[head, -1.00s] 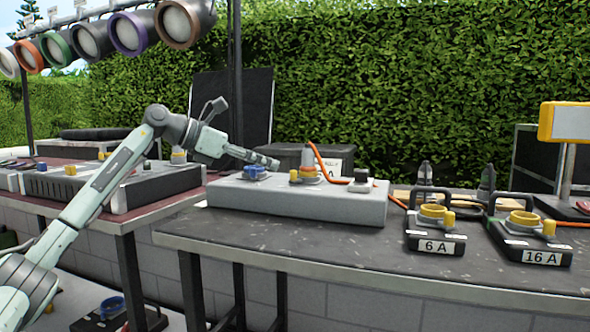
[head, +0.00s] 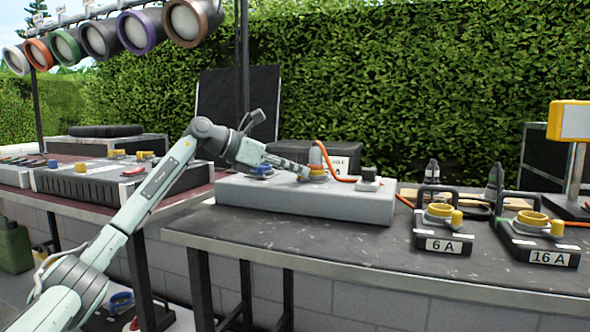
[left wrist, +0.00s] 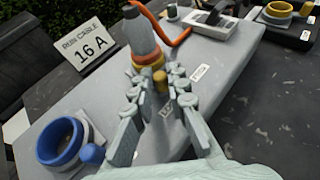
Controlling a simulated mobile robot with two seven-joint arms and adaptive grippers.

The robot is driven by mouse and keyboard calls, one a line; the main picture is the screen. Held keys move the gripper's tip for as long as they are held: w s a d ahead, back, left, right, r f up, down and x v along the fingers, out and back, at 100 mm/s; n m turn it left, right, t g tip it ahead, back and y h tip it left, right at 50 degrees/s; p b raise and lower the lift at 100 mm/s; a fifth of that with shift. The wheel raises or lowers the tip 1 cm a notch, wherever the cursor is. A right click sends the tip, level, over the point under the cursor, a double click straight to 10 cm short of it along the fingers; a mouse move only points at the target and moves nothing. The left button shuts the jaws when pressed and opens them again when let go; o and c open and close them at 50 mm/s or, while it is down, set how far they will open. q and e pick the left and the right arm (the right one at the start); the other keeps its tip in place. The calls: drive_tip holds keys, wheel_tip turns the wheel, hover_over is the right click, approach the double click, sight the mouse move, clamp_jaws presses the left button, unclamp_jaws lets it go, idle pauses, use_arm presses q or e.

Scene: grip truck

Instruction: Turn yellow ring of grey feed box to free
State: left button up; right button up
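The grey feed box (head: 310,203) is on the dark table. Its yellow ring (head: 316,178) sits on top, around the base of a grey plug (head: 315,155) with an orange cable. In the left wrist view, the ring (left wrist: 143,79) has a small yellow knob (left wrist: 160,80) on its near side. My left gripper (head: 303,176) reaches over the box to the ring. In the left wrist view, its two fingers (left wrist: 158,92) are apart with the knob between their tips; I cannot tell whether they touch it. My right gripper is not in view.
A blue ring socket (left wrist: 62,143) is left of the yellow ring on the box, under my left arm. A black switch (head: 369,174) is on its right end. A "16 A" sign (left wrist: 87,48) stands behind. The 6 A box (head: 440,240) and 16 A box (head: 537,250) stand right.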

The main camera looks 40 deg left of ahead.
use_arm(q)
clamp_jaws()
